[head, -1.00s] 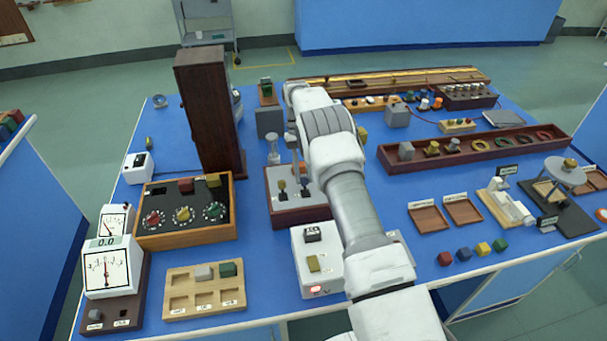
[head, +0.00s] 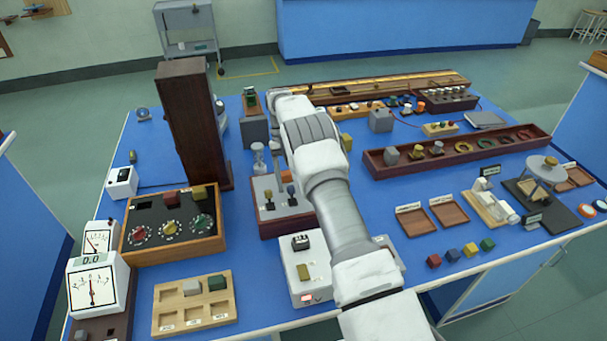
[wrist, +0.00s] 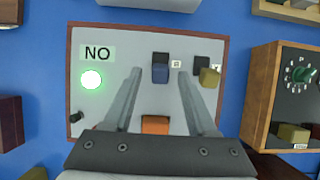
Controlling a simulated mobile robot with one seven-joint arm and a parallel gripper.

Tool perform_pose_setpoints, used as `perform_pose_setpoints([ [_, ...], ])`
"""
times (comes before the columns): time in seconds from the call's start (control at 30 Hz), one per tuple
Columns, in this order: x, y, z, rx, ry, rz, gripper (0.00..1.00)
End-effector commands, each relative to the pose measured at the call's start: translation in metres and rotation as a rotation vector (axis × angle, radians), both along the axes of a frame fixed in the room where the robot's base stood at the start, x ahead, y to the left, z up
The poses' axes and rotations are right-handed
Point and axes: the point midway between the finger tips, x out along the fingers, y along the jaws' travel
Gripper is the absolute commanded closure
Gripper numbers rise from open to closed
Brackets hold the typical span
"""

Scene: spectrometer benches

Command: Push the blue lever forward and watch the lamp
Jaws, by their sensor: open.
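The blue lever (wrist: 160,68) stands on a light grey panel (wrist: 105,130) with a reddish-brown rim. It also shows in the head view (head: 291,191), beside a yellow lever (head: 269,198). My gripper (wrist: 159,72) is open above the panel. In the wrist picture its fingertips lie on either side of the blue lever; I cannot tell whether they touch it. A round lamp (wrist: 91,79) glows green-white at the panel's left, below a label that appears as "NO".
The yellow lever (wrist: 209,78) is close to my right finger in the wrist view. An orange block (wrist: 156,125) shows between the fingers. A wooden box with dials (head: 175,250) stands left of the panel. A white box (head: 318,275) stands in front.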

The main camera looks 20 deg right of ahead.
Motion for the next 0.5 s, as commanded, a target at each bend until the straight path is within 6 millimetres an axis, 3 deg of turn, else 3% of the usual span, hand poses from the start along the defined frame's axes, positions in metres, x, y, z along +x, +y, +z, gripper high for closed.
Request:
perform_pose_setpoints([
  [0.2, 0.001, 0.0, 0.038, 0.0, -0.006, -0.001, 0.43],
  [0.5, -0.025, -0.042, 0.064, -0.001, -0.001, -0.004, 0.43],
])
